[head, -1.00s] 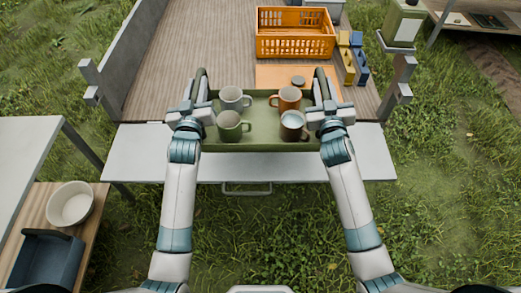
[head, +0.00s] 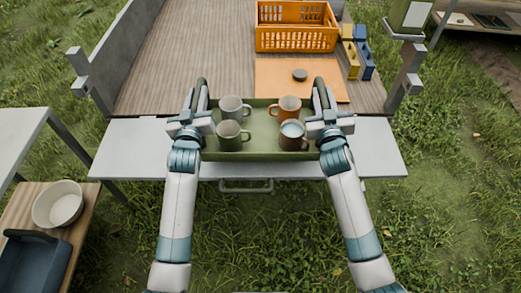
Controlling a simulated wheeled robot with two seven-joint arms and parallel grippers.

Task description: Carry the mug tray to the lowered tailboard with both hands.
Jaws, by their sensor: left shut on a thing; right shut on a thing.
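The green mug tray (head: 262,154) is held level between my two grippers, in front of and over the lowered tailboard (head: 374,150). I cannot tell whether it touches the board. It carries a grey mug (head: 231,110), a green mug (head: 229,136), an orange mug (head: 288,108) and a brown mug with pale contents (head: 291,135), all upright. My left gripper (head: 199,112) is shut on the tray's left handle. My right gripper (head: 324,112) is shut on its right handle. The fingertips are partly hidden by the wrists.
On the wooden bed behind the tray lie an orange board (head: 325,90) with a dark round lid (head: 299,75), an orange crate (head: 296,39), and yellow and blue boxes (head: 366,66). Posts flank the tailboard. A white bowl (head: 59,204) and blue bin (head: 32,262) stand at lower left.

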